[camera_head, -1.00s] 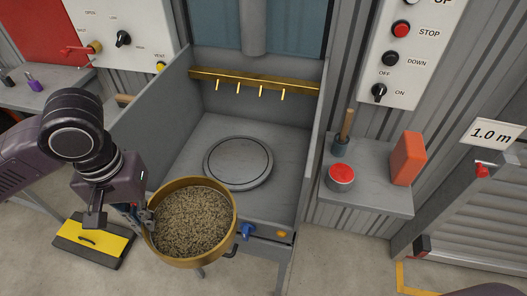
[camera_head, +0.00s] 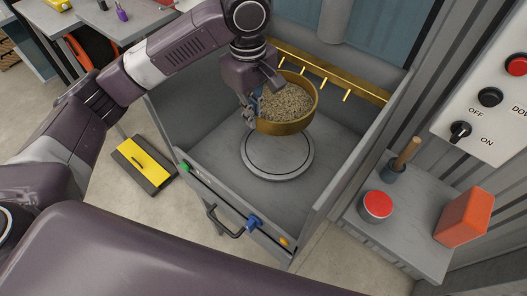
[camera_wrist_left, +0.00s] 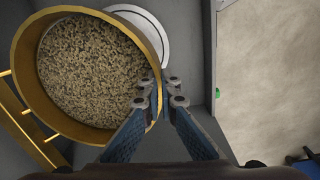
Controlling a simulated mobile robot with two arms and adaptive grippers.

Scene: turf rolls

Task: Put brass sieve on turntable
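The brass sieve (camera_head: 284,126), full of grainy brown material, hangs in the bay above the back part of the round grey turntable (camera_head: 278,165). My left gripper (camera_head: 252,108) is shut on the sieve's left rim. In the left wrist view the fingers (camera_wrist_left: 165,98) pinch the rim of the sieve (camera_wrist_left: 148,32), and part of the turntable (camera_wrist_left: 150,38) shows below it. The sieve looks roughly level and appears to be above the turntable, not resting on it. Its far side overhangs the turntable's back edge. My right gripper is not in view.
Grey bay walls stand on both sides. A brass rail with pegs (camera_head: 330,72) runs along the back, near the sieve. A blue knob (camera_head: 254,222) and black handle (camera_head: 224,226) are at the front. A side shelf holds a red-topped tin (camera_head: 377,206) and an orange block (camera_head: 464,216).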

